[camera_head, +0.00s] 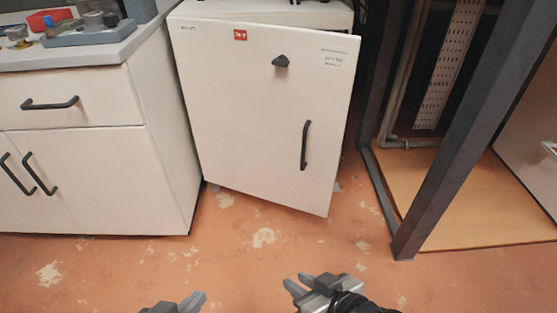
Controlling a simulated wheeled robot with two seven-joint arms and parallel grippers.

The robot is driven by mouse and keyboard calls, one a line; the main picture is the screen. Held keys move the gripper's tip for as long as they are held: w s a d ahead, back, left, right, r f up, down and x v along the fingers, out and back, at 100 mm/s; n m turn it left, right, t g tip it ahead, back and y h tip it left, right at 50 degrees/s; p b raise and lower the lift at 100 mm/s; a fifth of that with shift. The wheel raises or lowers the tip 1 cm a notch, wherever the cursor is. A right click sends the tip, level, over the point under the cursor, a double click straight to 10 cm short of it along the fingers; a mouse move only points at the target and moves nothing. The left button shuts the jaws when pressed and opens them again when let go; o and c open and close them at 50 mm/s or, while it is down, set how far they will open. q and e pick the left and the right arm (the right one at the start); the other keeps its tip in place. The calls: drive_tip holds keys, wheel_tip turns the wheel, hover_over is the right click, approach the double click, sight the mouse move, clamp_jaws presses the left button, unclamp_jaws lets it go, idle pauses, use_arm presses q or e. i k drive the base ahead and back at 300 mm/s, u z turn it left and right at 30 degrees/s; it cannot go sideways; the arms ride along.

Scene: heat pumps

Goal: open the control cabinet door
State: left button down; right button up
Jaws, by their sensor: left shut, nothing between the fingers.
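The white control cabinet (300,14) stands in the middle. Its door (240,110) is ajar: hinged at the left, its right side stands out from the body at an angle. The door has a dark vertical handle (305,146) low on the right and a dark knob (281,61) near the top. My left gripper (198,298) is shut and empty at the bottom edge, partly cut off. My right gripper (297,281) is at the bottom, below the door and apart from it. Its jaw opening is unclear.
A white drawer unit (80,100) with dark handles stands left of the cabinet, with items on its top. A dark metal frame post (455,130) stands to the right over a wooden board (470,205). The worn orange floor (240,260) before the door is clear.

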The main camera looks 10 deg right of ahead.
sight(260, 129)
drive_tip(key=u, duration=0.1)
drive_tip(key=k, duration=0.6)
drive_tip(key=u, duration=1.25)
drive_tip(key=i, duration=1)
drive_tip(key=z, duration=1.4)
drive_tip(key=i, duration=1.1)
drive_tip(key=z, duration=0.4)
